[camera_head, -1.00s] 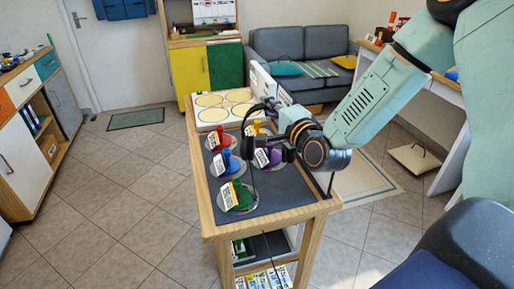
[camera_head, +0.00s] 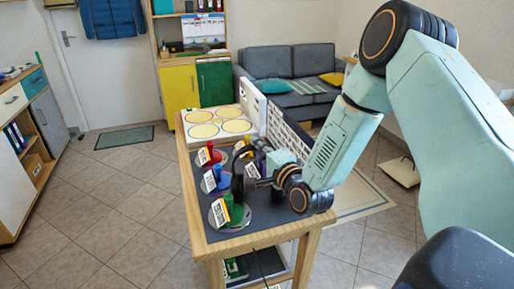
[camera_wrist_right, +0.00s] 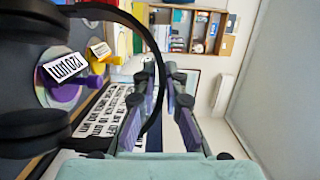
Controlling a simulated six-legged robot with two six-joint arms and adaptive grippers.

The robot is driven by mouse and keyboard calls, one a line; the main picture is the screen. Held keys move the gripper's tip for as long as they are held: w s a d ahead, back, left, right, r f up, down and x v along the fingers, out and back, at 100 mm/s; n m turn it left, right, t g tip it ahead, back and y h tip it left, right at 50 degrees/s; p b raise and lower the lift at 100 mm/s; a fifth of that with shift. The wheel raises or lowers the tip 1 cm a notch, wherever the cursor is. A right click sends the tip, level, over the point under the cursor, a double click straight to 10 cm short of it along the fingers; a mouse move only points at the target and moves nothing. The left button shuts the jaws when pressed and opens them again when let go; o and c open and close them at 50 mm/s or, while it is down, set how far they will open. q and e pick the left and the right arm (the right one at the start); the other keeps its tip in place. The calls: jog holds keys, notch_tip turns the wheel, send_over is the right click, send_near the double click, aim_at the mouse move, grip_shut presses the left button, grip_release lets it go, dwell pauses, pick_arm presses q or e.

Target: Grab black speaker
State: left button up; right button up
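No black speaker can be made out for sure. A black headset-like thing with a thin curved band (camera_head: 236,178) stands among the discs on the table; in the wrist view its band (camera_wrist_right: 152,55) and thick dark pads (camera_wrist_right: 32,75) fill the left. My right gripper (camera_head: 262,183) is just right of the band, over the table. In the wrist view its two fingers (camera_wrist_right: 160,98) are apart, and the band passes by or between them; contact cannot be told. My left gripper is not in view.
The wooden table (camera_head: 203,240) has a dark mat with several discs bearing coloured handles and labels, such as a green one (camera_head: 231,210). A white board with yellow circles (camera_head: 212,122) lies at its far end.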

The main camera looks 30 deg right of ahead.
jog(key=o, duration=0.4)
jog(key=shift+s+d+r, duration=0.1)
jog(key=shift+s+d, duration=0.05)
jog(key=shift+s, duration=0.15)
jog(key=shift+o, duration=0.2)
jog(key=shift+w, duration=0.25)
